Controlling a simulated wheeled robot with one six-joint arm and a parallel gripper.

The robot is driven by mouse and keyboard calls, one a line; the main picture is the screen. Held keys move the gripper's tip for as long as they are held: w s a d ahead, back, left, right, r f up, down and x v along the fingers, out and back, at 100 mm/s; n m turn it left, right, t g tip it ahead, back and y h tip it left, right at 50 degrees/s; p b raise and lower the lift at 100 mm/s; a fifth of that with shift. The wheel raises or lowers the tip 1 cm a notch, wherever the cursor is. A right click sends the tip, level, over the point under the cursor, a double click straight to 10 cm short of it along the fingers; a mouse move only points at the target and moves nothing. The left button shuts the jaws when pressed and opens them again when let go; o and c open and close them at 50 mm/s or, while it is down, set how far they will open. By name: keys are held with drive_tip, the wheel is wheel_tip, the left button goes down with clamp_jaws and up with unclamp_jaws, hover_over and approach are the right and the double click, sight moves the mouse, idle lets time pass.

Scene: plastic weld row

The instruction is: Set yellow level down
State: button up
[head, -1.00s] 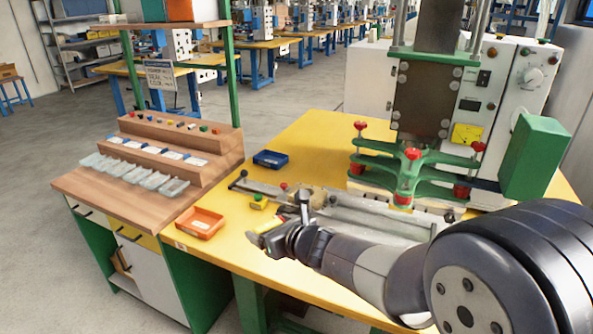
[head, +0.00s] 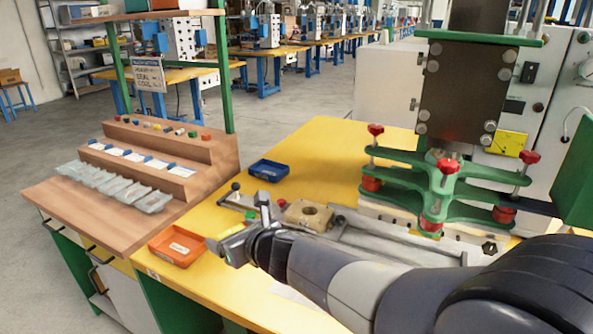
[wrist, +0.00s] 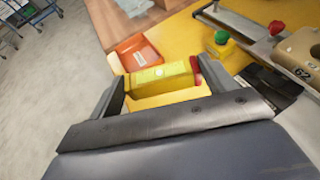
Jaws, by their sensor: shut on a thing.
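My gripper (wrist: 160,85) is shut on the yellow level (wrist: 160,77), a yellow bar with a red end, held crosswise between the two fingers in the wrist view. In the head view my gripper (head: 234,244) is over the front left part of the yellow bench, just right of the orange tray. The level is mostly hidden by the gripper there. In the wrist view the level appears over the yellow bench top (wrist: 190,22); I cannot tell whether it touches it.
The orange tray (head: 177,246) holds a white label and also shows in the wrist view (wrist: 135,52). A blue tray (head: 268,170) stands behind. A metal rail fixture with a tan block (head: 309,216) lies right of my gripper. A green-clamped press (head: 440,190) stands further right.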

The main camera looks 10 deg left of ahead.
sight(241, 277)
drive_tip(key=shift+w+f+b, duration=0.15)
drive_tip(key=shift+f+b, duration=3.55)
drive_tip(key=shift+f, duration=1.25)
drive_tip(key=shift+f, duration=0.2)
drive_tip(key=o, duration=1)
drive_tip(key=shift+o, duration=0.2)
drive_tip(key=shift+r, duration=0.2)
drive_tip(key=p+v, duration=0.3)
drive_tip(key=v, duration=0.7)
drive_tip(key=shift+d+r, duration=0.25)
drive_tip(key=shift+s+d+r, duration=0.1)
drive_tip(key=shift+s+d, duration=0.4)
drive_tip(key=shift+s, duration=0.1)
